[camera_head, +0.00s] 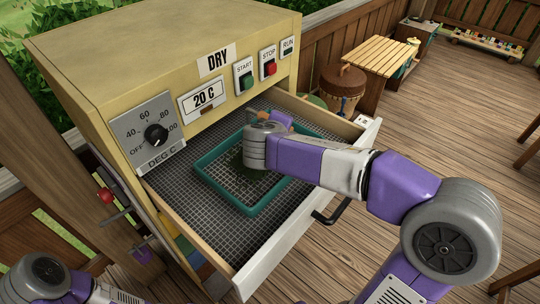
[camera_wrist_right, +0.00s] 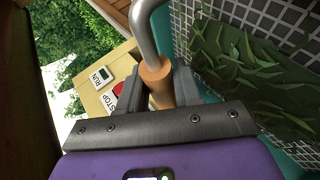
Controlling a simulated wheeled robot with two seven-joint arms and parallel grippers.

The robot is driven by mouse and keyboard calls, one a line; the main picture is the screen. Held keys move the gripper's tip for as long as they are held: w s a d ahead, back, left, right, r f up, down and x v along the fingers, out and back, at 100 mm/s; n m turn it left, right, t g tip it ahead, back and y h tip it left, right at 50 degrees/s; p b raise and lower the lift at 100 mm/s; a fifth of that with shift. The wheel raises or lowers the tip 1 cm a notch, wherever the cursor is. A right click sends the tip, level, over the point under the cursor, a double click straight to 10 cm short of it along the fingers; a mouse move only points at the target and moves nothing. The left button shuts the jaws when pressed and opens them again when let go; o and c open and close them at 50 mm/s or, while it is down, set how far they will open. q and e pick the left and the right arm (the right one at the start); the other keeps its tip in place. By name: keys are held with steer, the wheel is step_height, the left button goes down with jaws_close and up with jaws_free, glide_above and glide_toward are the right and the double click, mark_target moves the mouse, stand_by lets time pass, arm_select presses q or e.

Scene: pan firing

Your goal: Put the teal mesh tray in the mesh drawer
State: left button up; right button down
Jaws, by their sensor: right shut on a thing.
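The teal mesh tray (camera_head: 208,181) is inside the walls of the pulled-out mesh drawer (camera_head: 168,178). Whether it rests on the drawer's mesh floor or hangs just above it, I cannot tell. My right gripper (camera_head: 273,125) is over the tray's far part and hides some of it. In the right wrist view my right gripper (camera_wrist_right: 158,88) is shut on the orange-brown grip (camera_wrist_right: 156,72) of a bent metal handle (camera_wrist_right: 145,28). Beside it, dark green leaves (camera_wrist_right: 250,60) lie on the tray's mesh. What seems my left gripper (camera_head: 142,248) is low beside the cabinet, its fingers unclear.
The yellow dryer cabinet (camera_head: 110,55) stands behind the drawer, with a dial (camera_head: 156,135) and START, STOP and RUN buttons. A black drawer handle (camera_head: 330,212) sticks out in front. A red-knobbed lever (camera_head: 105,196) is at the cabinet's left. A wooden table (camera_head: 380,55) stands farther back.

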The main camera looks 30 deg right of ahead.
steer(key=f, duration=0.3)
steer(key=shift+s+f, duration=0.35)
steer(key=shift+w+f+b, duration=0.15)
steer(key=shift+f+b, duration=0.15)
steer(key=shift+f, duration=1.65)
steer(key=c, duration=0.8)
jaws_free()
steer(key=v, duration=1.2)
steer(key=shift+r, duration=0.1)
